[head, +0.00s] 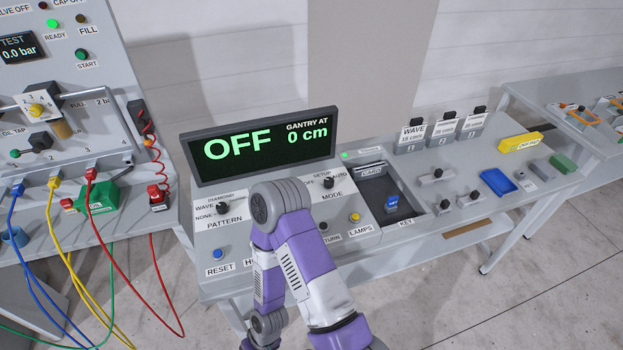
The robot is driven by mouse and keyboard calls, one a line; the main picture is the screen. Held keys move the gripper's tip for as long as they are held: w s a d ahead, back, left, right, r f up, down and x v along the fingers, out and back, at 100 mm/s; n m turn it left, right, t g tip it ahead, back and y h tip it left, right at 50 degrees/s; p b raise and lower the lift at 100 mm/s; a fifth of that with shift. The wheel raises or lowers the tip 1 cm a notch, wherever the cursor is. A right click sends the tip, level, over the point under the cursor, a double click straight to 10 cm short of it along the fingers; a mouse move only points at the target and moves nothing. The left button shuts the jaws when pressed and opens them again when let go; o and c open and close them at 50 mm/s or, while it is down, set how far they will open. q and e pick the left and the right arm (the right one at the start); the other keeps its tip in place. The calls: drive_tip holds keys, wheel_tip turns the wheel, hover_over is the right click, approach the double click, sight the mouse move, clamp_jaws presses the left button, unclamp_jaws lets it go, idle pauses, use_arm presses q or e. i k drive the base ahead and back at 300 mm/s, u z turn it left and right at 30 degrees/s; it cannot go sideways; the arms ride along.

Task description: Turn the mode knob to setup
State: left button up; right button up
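The mode knob (329,183) is a small dark knob on the sloped grey console, above the word MODE. SETUP is printed above it and AUTO to its right; the OFF label to its left is partly visible. I cannot make out its pointer. The display (265,145) behind it reads OFF and GANTRY AT 0 cm. A purple and white arm of mine rises from the bottom edge and bends in front of the console, left of the knob and apart from it in the picture. Neither gripper shows in the head view.
The pattern knob (222,207) and blue reset button (217,254) are left of my arm, which hides part of the panel. A yellow lamps button (355,217) and a recessed bay with a blue key (393,203) are to the right. A hose panel stands left.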

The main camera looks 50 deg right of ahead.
sight(328, 182)
drive_tip(key=k, duration=0.7)
drive_tip(key=z, duration=1.1)
drive_tip(key=i, duration=0.45)
drive_tip(key=u, duration=0.05)
